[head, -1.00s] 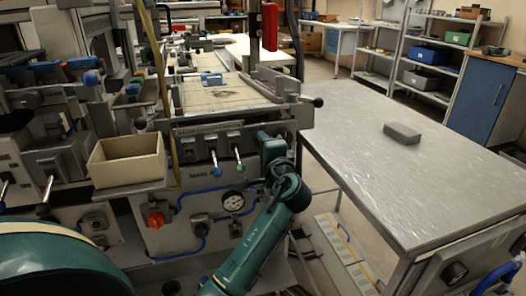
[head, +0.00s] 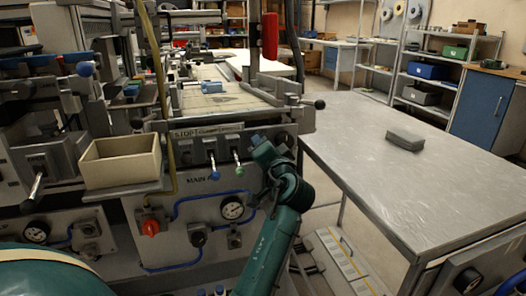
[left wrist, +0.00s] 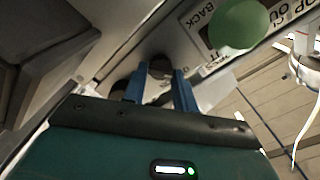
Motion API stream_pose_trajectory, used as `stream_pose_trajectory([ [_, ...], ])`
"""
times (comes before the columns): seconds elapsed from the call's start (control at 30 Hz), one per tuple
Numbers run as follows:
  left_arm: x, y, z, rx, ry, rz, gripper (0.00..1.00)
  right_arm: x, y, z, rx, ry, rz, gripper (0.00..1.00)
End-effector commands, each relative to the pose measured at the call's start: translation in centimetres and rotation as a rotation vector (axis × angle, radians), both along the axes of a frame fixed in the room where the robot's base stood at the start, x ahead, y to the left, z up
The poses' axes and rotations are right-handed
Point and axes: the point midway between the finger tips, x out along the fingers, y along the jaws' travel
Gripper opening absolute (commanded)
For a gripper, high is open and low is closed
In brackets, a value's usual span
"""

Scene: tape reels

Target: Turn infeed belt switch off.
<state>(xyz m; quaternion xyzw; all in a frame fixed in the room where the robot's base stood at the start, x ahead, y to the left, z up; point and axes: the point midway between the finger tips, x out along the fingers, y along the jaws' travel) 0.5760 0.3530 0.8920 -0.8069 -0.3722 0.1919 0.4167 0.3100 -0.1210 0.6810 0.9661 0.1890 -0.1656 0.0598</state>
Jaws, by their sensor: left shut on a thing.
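My left gripper (head: 257,140) is at the right part of the machine's front panel (head: 187,155), just right of the green-tipped lever (head: 240,171). In the left wrist view its blue fingers (left wrist: 158,72) are shut around a dark round knob (left wrist: 160,65), partly hidden by them. I take this knob for the infeed belt switch, but its own label is not readable. The green ball (left wrist: 240,24) of the lever is close by, beside printed words such as BACK. My right gripper is not in view.
A blue-tipped lever (head: 214,174) hangs left of the green one. A red rotary switch (head: 150,228) and a gauge (head: 232,208) sit lower. A cream bin (head: 121,170) stands left. A metal table (head: 400,185) with a grey block (head: 404,140) is at right.

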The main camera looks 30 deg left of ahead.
Motion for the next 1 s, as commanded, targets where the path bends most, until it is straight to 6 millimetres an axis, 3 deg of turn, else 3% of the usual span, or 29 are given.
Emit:
stream_pose_trajectory([
  [0.43, 0.00, -0.04, -0.10, -0.009, -0.005, 0.000, 0.05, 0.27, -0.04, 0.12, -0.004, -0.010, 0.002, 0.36],
  [0.47, 0.00, -0.04, -0.10, -0.009, -0.005, 0.000, 0.30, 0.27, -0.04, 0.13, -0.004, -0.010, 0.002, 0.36],
  [0.7, 0.00, -0.03, -0.06, -0.007, -0.005, 0.000, 0.49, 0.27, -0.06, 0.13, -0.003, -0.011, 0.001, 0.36],
  [1.0, 0.02, 0.02, 0.00, -0.006, -0.006, -0.001, 0.49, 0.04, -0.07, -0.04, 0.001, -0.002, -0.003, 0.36],
])
